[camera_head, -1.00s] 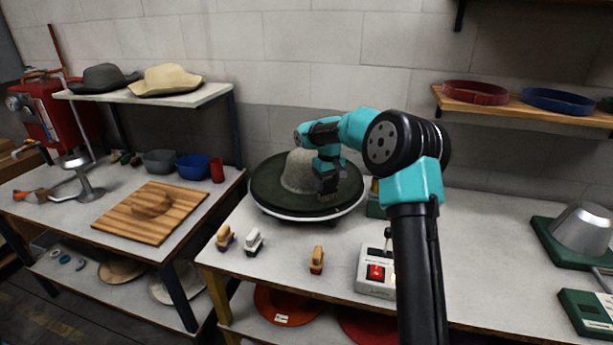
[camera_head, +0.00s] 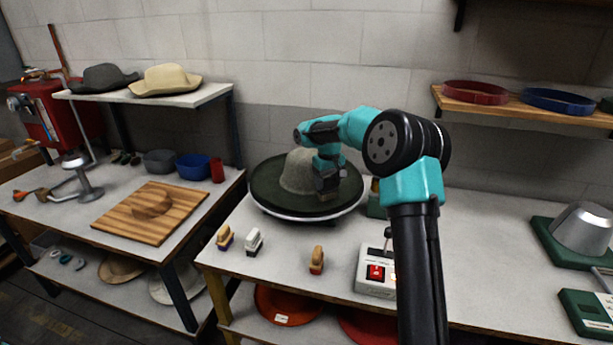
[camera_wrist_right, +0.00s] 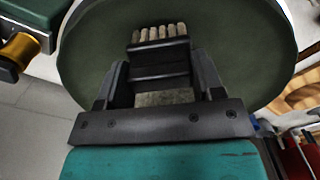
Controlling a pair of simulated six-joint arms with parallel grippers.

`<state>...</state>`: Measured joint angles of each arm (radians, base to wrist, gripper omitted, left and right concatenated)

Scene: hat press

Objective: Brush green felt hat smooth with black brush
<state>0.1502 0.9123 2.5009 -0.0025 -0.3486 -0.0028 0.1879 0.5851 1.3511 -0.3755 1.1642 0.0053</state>
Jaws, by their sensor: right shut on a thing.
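The green felt hat (camera_head: 270,187) lies on a round stand on the main table, with a wide dark green brim and a greyer domed crown (camera_head: 298,172). My right gripper (camera_head: 327,188) is over the right front part of the brim, beside the crown. In the right wrist view my right gripper (camera_wrist_right: 160,80) is shut on the black brush (camera_wrist_right: 160,54), whose pale bristles show at its far edge against the green brim. I cannot tell whether the bristles touch the felt. My arm and gripper hide part of the brim and crown. My left gripper is not in view.
Three small brushes, purple (camera_head: 225,238), white (camera_head: 253,242) and orange-red (camera_head: 317,260), stand along the table's front. A control box (camera_head: 376,278) with a red switch is near my right arm. The table right of my arm is clear up to a metal dome (camera_head: 584,229).

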